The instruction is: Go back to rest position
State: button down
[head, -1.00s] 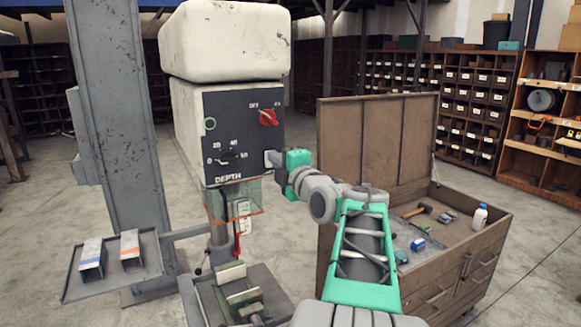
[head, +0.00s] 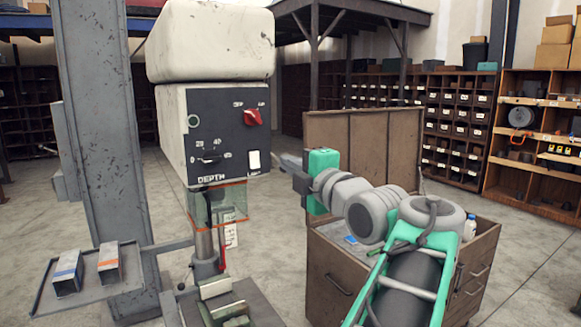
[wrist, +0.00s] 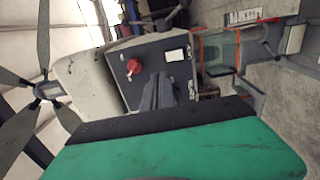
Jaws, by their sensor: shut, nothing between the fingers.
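My gripper (head: 286,160) is shut and empty, in mid-air just right of the drill press's dark control panel (head: 228,130). A gap shows between the fingertips and the panel. The panel carries a red knob (head: 252,117), a depth dial (head: 209,157) and a white light switch (head: 254,160), all uncovered. In the wrist view, my closed fingers (wrist: 163,84) point toward the panel, with the red knob (wrist: 134,66) and white switch (wrist: 174,56) beyond them. My arm reaches in from the lower right and hides part of the wooden workbench.
The wooden workbench (head: 335,280) with drawers stands behind and below my arm. A side tray (head: 95,292) with two metal channel pieces is at lower left, by the grey column (head: 103,150). Open concrete floor lies to the right.

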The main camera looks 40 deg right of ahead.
jog(key=w+a+f+m+g+y, duration=0.2)
jog(key=w+a+f+m+g, duration=0.15)
jog(key=a+f, duration=0.6)
jog(key=w+a+f+m+g+y, duration=0.25)
jog(key=a+f+m+g, duration=0.35)
jog(key=f, duration=0.7)
jog(key=s+a+f+m+g, duration=0.2)
jog(key=s+a+f+m, duration=0.1)
jog(key=s+a+f, duration=0.4)
jog(key=s+a+f+m+g, duration=0.3)
jog(key=s+a+f, duration=0.4)
jog(key=f, duration=0.4)
jog(key=shift+s+f+h, duration=0.15)
jog(key=shift+f+h, duration=0.05)
jog(key=shift+h, duration=0.15)
jog(key=shift+g, duration=0.25)
